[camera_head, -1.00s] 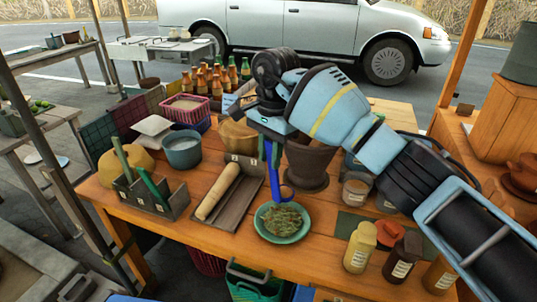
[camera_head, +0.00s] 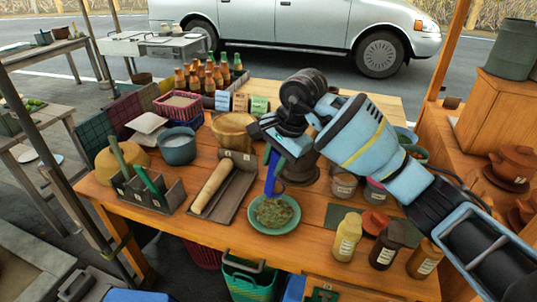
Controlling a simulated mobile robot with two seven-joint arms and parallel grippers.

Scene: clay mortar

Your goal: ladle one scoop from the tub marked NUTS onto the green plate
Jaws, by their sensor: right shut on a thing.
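My right gripper (camera_head: 274,141) comes in from the right and is shut on a blue ladle (camera_head: 271,176), which hangs down from it. The ladle's lower end overlaps the far edge of the green plate (camera_head: 296,223); I cannot tell whether it touches. A heap of green-brown pieces (camera_head: 274,211) lies on the plate. Small labelled tubs (camera_head: 343,187) stand right of the gripper, but their writing is too small to read, so I cannot tell which is marked NUTS. My left gripper is not in view.
A brown pot (camera_head: 303,171) stands behind the gripper. A tray with a rolling pin (camera_head: 213,187) lies left of the plate. A yellow-capped jar (camera_head: 347,237) and other jars stand to its right. Bottles (camera_head: 209,77) and a pink basket (camera_head: 178,105) stand farther back.

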